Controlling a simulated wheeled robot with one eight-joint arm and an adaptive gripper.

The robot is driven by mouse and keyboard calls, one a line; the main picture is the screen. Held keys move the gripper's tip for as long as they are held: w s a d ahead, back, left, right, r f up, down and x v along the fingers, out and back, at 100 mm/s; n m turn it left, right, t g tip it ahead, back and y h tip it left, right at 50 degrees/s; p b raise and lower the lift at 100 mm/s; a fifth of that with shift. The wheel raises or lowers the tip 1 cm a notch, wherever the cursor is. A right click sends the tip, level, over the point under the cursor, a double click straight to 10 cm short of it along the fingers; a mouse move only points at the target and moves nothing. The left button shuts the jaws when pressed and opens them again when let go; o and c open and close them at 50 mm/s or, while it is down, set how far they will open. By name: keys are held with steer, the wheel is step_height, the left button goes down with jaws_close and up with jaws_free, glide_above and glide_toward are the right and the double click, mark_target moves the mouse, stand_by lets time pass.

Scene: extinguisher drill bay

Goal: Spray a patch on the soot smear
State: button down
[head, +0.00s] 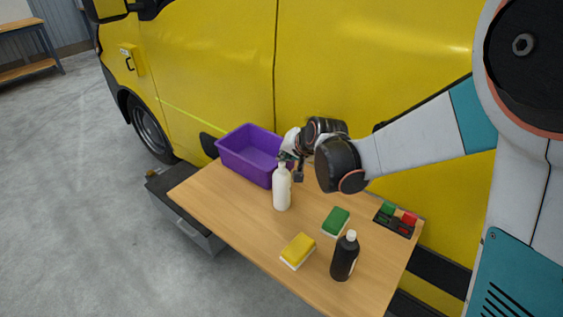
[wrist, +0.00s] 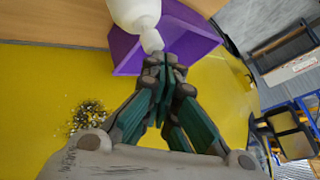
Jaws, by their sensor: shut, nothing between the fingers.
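The soot smear (wrist: 88,117) is a speckled dark patch on the yellow van panel in the wrist view, left of my fingers. It does not show in the head view. A white bottle (head: 282,188) stands upright on the wooden table; its body and narrow neck also show in the wrist view (wrist: 134,14). My gripper (wrist: 164,66) is shut and empty, its fingertips pointing toward the bottle's top and the purple bin. In the head view my gripper (head: 292,160) is just above and behind the bottle, beside the bin. I cannot tell whether it touches the bottle.
The purple bin (head: 227,160) stands at the table's back left. A green sponge (head: 336,221), a yellow sponge (head: 298,250), a black bottle (head: 345,257) and a tray (head: 381,221) of coloured pieces occupy the table's right part. The yellow van (head: 370,60) stands close behind.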

steer(key=shift+r+p, duration=1.9)
steer(key=shift+r, duration=1)
